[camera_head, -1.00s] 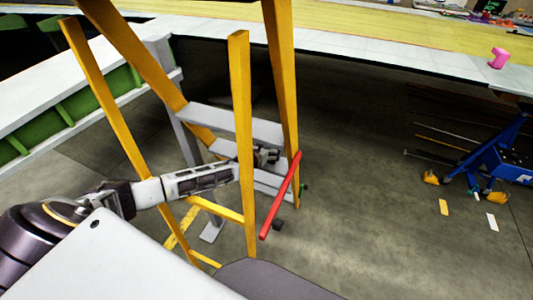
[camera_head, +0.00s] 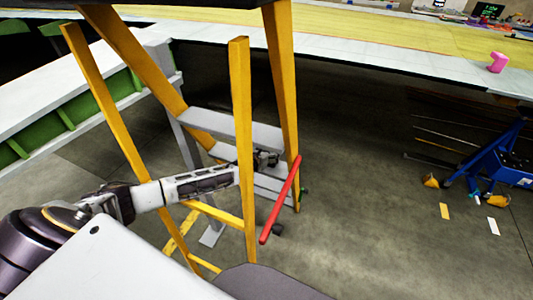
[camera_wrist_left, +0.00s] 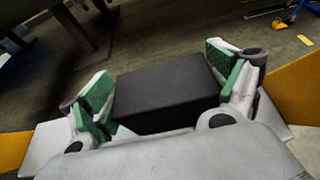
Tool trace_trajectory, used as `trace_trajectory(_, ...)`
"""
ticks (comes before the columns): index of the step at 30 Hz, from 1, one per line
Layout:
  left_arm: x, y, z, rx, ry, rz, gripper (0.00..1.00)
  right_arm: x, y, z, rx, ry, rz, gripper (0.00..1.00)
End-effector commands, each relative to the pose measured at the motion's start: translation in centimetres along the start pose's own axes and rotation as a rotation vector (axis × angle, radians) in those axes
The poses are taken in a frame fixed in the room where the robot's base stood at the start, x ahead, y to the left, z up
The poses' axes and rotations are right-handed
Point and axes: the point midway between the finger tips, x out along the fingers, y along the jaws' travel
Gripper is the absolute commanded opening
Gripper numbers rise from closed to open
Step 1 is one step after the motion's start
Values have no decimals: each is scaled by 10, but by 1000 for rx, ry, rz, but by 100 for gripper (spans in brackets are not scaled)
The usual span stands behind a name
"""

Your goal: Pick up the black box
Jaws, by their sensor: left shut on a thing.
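The black box (camera_wrist_left: 166,92) sits between the green-padded fingers of my left gripper (camera_wrist_left: 168,95) in the left wrist view. The gripper is shut on it, with a pad at each side. In the head view my left arm passes behind a yellow ladder post, and the gripper (camera_head: 266,160) shows just past it, small and dark beside the grey steps. I cannot make out the box clearly there. My right gripper is not in view.
A yellow ladder (camera_head: 242,130) with grey steps (camera_head: 235,126) stands around my left arm. A red bar (camera_head: 280,200) slants just right of the gripper. A blue cart (camera_head: 500,160) stands at right. The floor between is mostly clear.

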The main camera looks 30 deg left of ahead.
Motion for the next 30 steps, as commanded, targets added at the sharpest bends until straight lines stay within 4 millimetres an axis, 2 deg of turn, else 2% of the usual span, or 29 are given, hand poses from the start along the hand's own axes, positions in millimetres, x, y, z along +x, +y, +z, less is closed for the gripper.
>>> trace_trajectory(14, -14, 0, 32, 1, -2, -1, 60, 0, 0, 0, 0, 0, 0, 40)
trace_trajectory(23, -37, 0, 20, 2, -1, 0, 60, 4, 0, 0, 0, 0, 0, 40)
trace_trajectory(30, -67, 0, 6, 3, 1, -1, 60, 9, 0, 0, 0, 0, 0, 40)
